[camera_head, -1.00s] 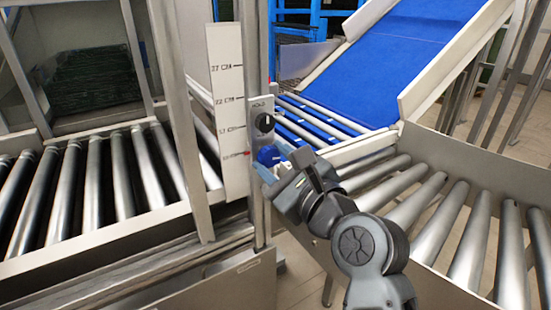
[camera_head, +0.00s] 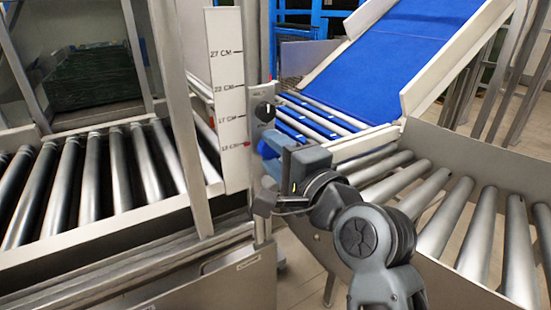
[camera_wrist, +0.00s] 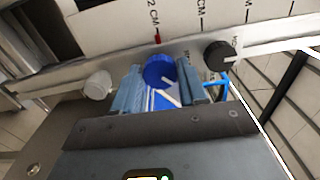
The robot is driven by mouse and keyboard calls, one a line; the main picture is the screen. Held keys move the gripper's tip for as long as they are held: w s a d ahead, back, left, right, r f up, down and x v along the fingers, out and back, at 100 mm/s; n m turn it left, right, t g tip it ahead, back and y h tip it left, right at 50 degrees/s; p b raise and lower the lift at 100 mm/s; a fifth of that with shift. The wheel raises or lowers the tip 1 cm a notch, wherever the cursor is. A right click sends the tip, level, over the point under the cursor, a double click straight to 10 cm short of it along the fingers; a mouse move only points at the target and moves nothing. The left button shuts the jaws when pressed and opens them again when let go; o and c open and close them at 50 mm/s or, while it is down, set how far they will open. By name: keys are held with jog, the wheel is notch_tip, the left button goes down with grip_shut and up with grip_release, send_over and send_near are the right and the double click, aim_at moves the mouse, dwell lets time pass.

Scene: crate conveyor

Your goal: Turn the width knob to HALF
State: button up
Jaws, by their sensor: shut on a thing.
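A blue knob (camera_head: 264,149) sits on the post beside the scale, below a black knob (camera_head: 265,112); I take the blue one as the width knob. In the wrist view the blue knob (camera_wrist: 159,70) is between the two fingers of my gripper (camera_wrist: 160,88), which is shut on it. A white line on its face points to the lower right. In the head view my gripper (camera_head: 272,160) hides part of the knob. The scale board (camera_head: 226,100) reads 12 to 27 CM, with a red marker (camera_head: 246,144) near 12 CM. No HALF label is readable.
The black knob (camera_wrist: 219,56) is close to the right finger, and a pale round knob (camera_wrist: 98,86) is to the left. A metal upright (camera_head: 182,120) stands left of the scale. Roller conveyors (camera_head: 90,180) lie left and right, with a blue belt ramp (camera_head: 400,55) behind.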

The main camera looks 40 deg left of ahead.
jog(key=n+b, duration=0.2)
jog(key=n, duration=0.1)
jog(key=n+b, duration=0.1)
jog(key=n, duration=0.1)
jog(key=shift+f, duration=0.25)
jog(key=shift+n+b, duration=1.1)
jog(key=shift+n, duration=1)
jog(key=shift+r, duration=0.1)
jog(key=o, duration=1.1)
jog(key=shift+c, duration=0.2)
jog(key=v, duration=0.7)
jog(key=shift+d, duration=0.35)
